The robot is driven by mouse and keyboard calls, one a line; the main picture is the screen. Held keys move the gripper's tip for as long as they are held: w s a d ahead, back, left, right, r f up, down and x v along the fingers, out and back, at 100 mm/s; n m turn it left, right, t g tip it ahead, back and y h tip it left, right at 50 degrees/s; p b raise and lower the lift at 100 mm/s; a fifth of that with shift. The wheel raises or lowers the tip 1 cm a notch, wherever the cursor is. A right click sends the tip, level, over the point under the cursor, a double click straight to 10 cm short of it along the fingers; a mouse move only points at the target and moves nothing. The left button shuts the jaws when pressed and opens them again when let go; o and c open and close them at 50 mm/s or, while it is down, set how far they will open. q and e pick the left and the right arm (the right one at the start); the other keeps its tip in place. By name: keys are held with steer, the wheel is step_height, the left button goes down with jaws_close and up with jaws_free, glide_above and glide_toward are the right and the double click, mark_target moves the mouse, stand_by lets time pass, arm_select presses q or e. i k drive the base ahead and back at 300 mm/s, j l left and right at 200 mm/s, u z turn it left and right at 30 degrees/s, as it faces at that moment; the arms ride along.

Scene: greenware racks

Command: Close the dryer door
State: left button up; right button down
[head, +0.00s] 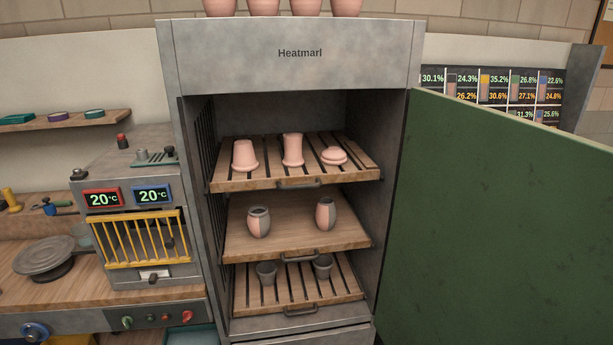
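The dryer (300,53) is a tall grey cabinet labelled Heatmarl, standing in the middle of the head view. Its door (490,215) is a large green panel, swung wide open to the right, with its near part cut off by the picture's edge. No handle shows on the visible face of the door. Inside, a top slatted shelf (222,184), a middle solid shelf (285,233) and a bottom slatted shelf (335,291) carry pots. The shelves stick out to different extents, the top one appearing furthest forward. Neither of my grippers is in view.
Left of the dryer stands a small kiln (140,215) with a yellow barred front and two 20°C displays, on a wooden bench (60,298). A wall shelf (65,121) holds small discs. Pink pots (262,6) stand on top of the dryer. A percentage board (500,90) is behind the door.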

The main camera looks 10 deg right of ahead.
mark_target(501, 231)
steer(key=l+z, duration=0.1)
steer(key=z, duration=1.4)
steer(key=l+z, duration=0.25)
steer(key=l, duration=1.3)
